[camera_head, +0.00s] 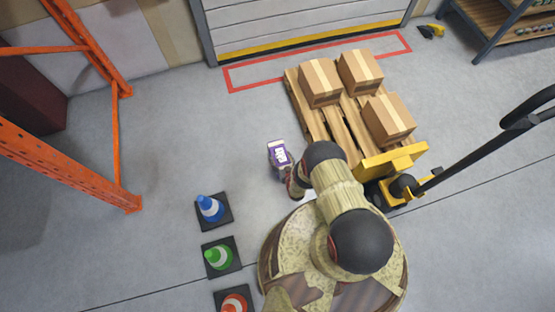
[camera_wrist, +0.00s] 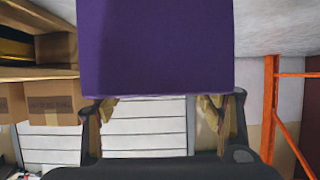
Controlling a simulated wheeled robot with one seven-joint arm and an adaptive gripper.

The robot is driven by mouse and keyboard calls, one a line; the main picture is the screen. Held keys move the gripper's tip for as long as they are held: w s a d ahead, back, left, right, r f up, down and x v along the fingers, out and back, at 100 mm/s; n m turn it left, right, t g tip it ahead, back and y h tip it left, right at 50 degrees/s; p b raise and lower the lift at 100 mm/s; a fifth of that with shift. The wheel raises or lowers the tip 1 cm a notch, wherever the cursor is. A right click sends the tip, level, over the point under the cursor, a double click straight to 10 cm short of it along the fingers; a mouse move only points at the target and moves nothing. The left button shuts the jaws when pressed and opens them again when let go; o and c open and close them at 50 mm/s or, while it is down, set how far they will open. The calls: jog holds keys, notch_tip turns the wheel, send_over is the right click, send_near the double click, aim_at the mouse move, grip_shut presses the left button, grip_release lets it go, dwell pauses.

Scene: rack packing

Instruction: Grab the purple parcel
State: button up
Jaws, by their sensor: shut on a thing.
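The purple parcel (camera_wrist: 157,48) fills the upper middle of the wrist view, between the two fingers of my gripper (camera_wrist: 160,105). The fingers are shut on it, one at each side of its lower edge. In the head view the parcel (camera_head: 279,153) shows a purple and white face with a label. It is held at the end of my arm, left of the pallet. My gripper in the head view is mostly hidden behind the parcel and my arm.
A wooden pallet (camera_head: 312,119) with three cardboard boxes (camera_head: 387,118) stands to the right on a yellow pallet jack (camera_head: 395,160). An orange rack (camera_head: 70,165) is at far left.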

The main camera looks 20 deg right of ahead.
jog(key=d+r, duration=0.1)
jog(key=d+r+p, duration=0.1)
jog(key=r, duration=0.1)
jog(key=d+r+p, duration=0.1)
jog(key=r, duration=0.1)
jog(key=shift+s+d, duration=0.3)
jog(key=shift+s, duration=0.05)
jog(key=s+d+r+p, duration=0.2)
jog(key=d+r, duration=0.1)
jog(key=d, duration=0.5)
jog(key=shift+s, duration=0.15)
